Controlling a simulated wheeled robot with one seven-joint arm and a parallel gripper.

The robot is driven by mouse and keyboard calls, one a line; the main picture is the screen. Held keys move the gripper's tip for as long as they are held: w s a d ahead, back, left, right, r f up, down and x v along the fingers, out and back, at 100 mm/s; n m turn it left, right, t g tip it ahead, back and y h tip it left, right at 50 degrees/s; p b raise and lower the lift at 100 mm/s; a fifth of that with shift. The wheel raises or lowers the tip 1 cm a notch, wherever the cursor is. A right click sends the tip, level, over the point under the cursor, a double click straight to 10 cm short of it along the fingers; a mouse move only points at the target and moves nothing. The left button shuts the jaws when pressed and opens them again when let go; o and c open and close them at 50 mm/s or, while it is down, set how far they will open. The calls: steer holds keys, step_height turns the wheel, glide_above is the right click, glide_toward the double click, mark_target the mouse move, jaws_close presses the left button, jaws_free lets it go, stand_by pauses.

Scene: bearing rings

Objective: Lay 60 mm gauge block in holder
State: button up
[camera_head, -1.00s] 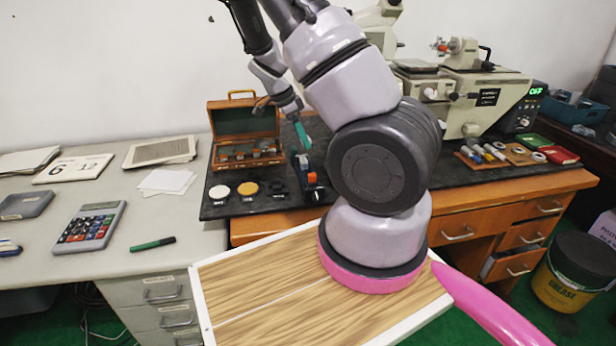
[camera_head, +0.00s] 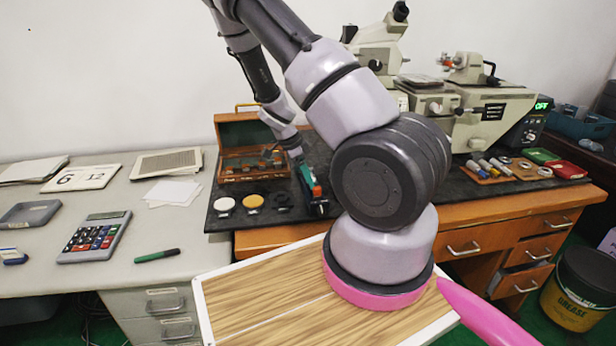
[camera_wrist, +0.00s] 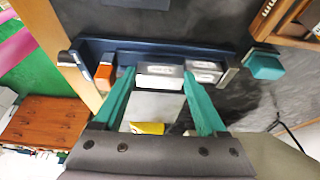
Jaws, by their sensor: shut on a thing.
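My gripper (camera_wrist: 158,75) has teal fingers and is shut on a silver gauge block (camera_wrist: 155,105), which lies between them in the wrist view. The dark blue holder (camera_wrist: 190,46) runs across the top of that view, right at the fingertips. Silver blocks with pale labels (camera_wrist: 205,72) and an orange piece (camera_wrist: 104,74) are at the holder. In the head view my gripper (camera_head: 308,176) is low over the holder (camera_head: 319,206) on the dark bench mat. Whether the held block touches the holder cannot be told.
A teal-ended block (camera_wrist: 264,66) is just right of the holder in the wrist view. An open wooden case (camera_head: 245,165) stands behind left in the head view, with small discs (camera_head: 253,202) in front. A large measuring machine (camera_head: 460,110) stands to the right.

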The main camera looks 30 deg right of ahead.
steer(key=shift+f, duration=0.2)
